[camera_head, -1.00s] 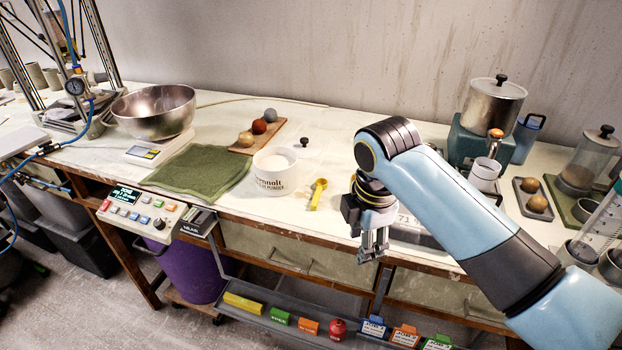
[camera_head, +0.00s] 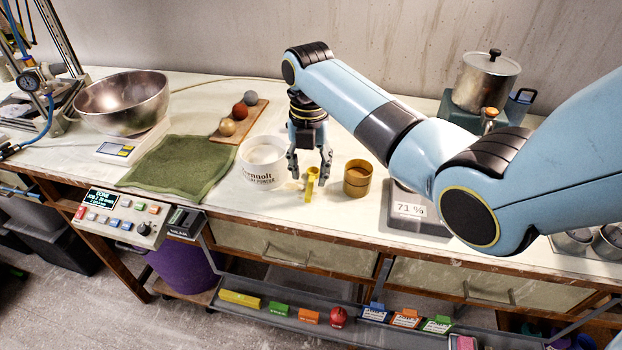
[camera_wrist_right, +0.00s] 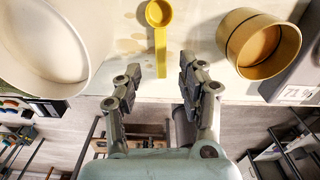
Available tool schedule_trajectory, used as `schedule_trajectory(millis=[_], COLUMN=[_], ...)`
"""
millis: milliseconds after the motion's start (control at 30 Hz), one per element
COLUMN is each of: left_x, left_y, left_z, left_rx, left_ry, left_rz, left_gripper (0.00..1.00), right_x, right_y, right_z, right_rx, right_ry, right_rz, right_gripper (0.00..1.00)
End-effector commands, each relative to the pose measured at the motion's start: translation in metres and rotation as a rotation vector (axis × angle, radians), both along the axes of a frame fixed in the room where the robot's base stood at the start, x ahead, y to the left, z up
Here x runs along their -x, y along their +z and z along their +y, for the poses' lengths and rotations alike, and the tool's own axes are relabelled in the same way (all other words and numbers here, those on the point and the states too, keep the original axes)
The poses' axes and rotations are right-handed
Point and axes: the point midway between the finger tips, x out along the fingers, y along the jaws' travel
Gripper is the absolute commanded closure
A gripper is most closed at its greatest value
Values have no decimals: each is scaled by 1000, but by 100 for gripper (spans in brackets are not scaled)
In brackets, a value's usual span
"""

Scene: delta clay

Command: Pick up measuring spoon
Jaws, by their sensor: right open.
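The yellow measuring spoon (camera_head: 311,184) lies on the bench between a white tub and a tan round container. In the right wrist view the spoon (camera_wrist_right: 160,38) has its round bowl at the top and its handle pointing down toward the gap between the fingers. My right gripper (camera_head: 309,170) is open, its fingers pointing down at the spoon. In the right wrist view the right gripper (camera_wrist_right: 163,75) has its fingertips on either side of the handle's lower end, with nothing clamped. My left gripper is not in view.
The white tub (camera_head: 262,160) stands close left of the spoon. The tan container (camera_head: 357,178) stands close right, with a scale (camera_head: 408,209) beyond it. A green towel (camera_head: 180,168) and a steel bowl (camera_head: 123,102) are further left. The bench's front edge is close by.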

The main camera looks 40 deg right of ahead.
Motion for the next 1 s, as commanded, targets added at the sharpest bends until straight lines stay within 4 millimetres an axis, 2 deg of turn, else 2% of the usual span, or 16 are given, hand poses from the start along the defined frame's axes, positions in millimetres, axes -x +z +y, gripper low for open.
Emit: schedule_trajectory(millis=[100,233,500,800,833,1000], left_x=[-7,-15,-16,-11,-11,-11], left_y=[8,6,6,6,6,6], left_z=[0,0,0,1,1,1], left_rx=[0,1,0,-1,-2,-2], left_ry=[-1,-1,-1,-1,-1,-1], left_rz=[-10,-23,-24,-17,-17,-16], left_gripper=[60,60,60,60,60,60], right_x=[5,4,4,4,4,4], right_y=[-18,-36,-40,-39,-39,-39], right_z=[3,2,2,2,2,2], right_rx=[-1,-1,0,0,0,0], right_ry=[0,0,0,0,0,0], right_rz=[4,2,0,0,0,0], right_gripper=[60,60,60,98,100,100])
